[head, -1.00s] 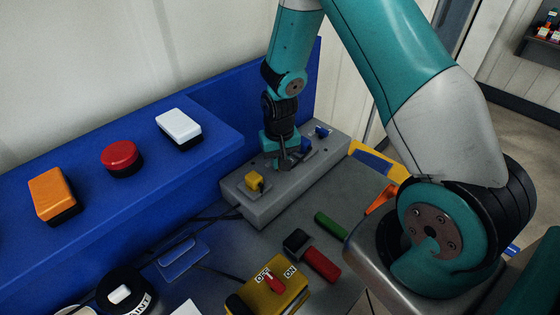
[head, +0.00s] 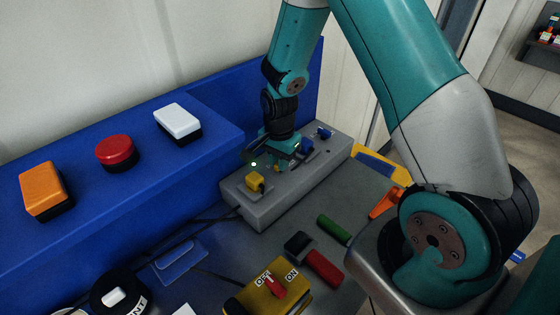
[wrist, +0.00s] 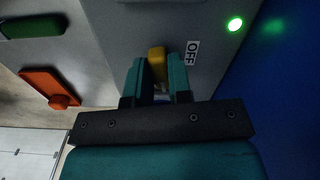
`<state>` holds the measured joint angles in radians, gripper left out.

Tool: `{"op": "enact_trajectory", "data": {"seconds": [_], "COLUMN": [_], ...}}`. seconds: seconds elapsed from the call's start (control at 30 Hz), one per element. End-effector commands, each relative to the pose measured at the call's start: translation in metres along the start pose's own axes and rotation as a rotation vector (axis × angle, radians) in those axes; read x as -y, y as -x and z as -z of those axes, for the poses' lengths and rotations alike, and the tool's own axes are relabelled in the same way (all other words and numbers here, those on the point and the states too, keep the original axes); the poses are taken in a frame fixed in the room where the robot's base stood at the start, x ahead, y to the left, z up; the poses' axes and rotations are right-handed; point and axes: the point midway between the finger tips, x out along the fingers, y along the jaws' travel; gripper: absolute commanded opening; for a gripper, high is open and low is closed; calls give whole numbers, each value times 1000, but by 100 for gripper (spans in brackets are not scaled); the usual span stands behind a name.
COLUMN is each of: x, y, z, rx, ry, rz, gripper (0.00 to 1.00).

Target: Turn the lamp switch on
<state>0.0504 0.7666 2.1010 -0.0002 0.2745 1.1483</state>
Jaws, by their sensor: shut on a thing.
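The grey switch box (head: 285,192) stands against the blue panel, and my gripper (head: 281,166) is over its top. In the wrist view my gripper (wrist: 157,76) has its teal fingers on both sides of a small yellow switch lever (wrist: 156,62) and is shut on it. An OFF label (wrist: 192,53) is beside the lever. A green light (wrist: 235,24) is lit near the box edge; it also shows in the head view (head: 254,164). The lever's base and its full tilt are hidden.
Orange (head: 43,188), red (head: 114,150) and white (head: 177,119) buttons line the blue ledge. A yellow box (head: 240,298) with a red knob stands in front.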

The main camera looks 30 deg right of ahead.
Motion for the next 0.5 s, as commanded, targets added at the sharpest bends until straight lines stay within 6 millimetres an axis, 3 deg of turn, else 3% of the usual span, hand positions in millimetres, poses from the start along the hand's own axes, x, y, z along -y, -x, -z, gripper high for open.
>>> {"op": "enact_trajectory", "data": {"seconds": [0.5], "x": [2], "y": [1], "z": [0], "rx": [-1], "ry": [-188], "rz": [2], "gripper": [0]}}
